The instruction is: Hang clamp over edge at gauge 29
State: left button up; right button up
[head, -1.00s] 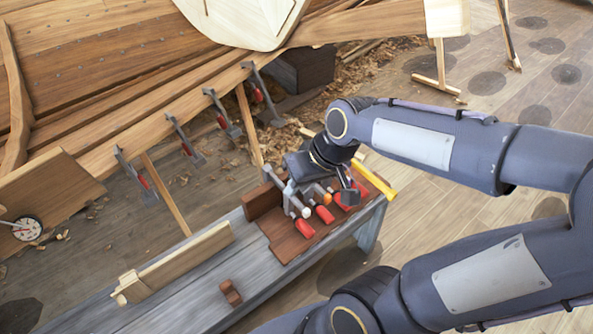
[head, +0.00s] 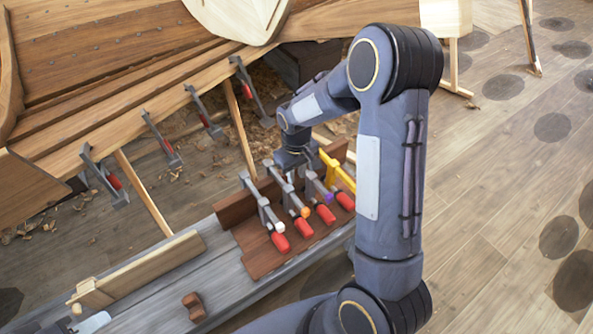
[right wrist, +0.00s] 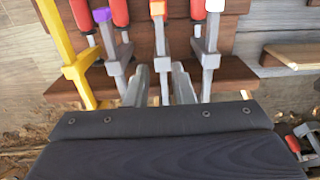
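Several clamps with red handles stand in a brown wooden rack (head: 262,262) on the grey bench. One has a white tip (head: 265,209), one an orange tip (head: 293,197), one a purple tip (head: 319,193), and a yellow clamp (head: 333,168) is at the right end. My right gripper (head: 291,171) is low over the rack. In the right wrist view its two fingers (right wrist: 162,87) are apart, on either side of the orange-tipped clamp's bar (right wrist: 162,60); I cannot tell whether they touch it. My left gripper is not in view. No gauge shows now.
Several clamps (head: 158,138) hang along the hull's plank edge (head: 130,120). Thin props (head: 143,192) stand between hull and floor.

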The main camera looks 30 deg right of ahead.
aim_at(295, 197)
notch_tip(295, 197, down, 12)
jog(key=b, duration=0.8)
jog(key=shift+r, duration=0.1)
jog(key=shift+c, duration=0.4)
jog(key=shift+w+a, duration=0.1)
jog(key=shift+w, duration=0.85)
jog(key=shift+s, duration=0.2)
jog(key=shift+s, duration=0.45)
jog(key=shift+o, duration=0.4)
jog(key=shift+o, duration=0.8)
